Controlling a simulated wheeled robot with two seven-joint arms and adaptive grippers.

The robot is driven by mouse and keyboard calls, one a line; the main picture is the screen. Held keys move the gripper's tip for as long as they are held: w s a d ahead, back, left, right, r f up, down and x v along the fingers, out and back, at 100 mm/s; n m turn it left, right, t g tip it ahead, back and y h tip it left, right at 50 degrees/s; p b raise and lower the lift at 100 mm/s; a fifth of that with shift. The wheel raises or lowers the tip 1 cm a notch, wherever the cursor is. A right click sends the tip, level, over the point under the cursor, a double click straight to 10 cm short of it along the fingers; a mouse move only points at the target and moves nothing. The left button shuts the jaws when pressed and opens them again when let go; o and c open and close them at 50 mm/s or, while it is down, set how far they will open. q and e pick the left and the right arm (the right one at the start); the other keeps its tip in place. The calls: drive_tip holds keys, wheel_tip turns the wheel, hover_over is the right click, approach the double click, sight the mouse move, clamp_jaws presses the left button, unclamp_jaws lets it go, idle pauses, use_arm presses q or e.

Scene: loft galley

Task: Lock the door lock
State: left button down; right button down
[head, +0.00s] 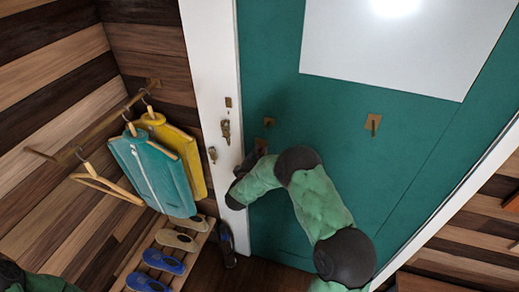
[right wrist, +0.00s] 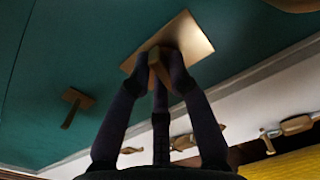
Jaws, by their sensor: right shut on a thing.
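The teal door (head: 270,60) stands in a white frame. My right gripper (head: 257,153) is at the door's left edge, with its arm coming up from below. In the right wrist view the right gripper (right wrist: 163,62) is shut on a small brass turn piece (right wrist: 157,68) on a square brass plate (right wrist: 190,35), which I take as the door lock. The fingers hide part of the piece, and I cannot tell the bolt's position. My left gripper is not in view; only a bit of my left arm shows at the lower left.
Brass fittings sit on the door (head: 373,124) and the white frame (head: 225,130). Another brass T-shaped piece (right wrist: 75,103) is near the gripper. At left, a teal garment (head: 150,170) and a yellow one (head: 190,150) hang from a rail above a slatted shoe rack (head: 133,262).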

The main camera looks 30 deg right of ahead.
drive_tip(key=shift+n+p, duration=0.45)
drive_tip(key=shift+n, duration=0.45)
drive_tip(key=c, duration=1.1)
unclamp_jaws()
drive_tip(key=shift+c, duration=0.2)
drive_tip(key=v, duration=1.2)
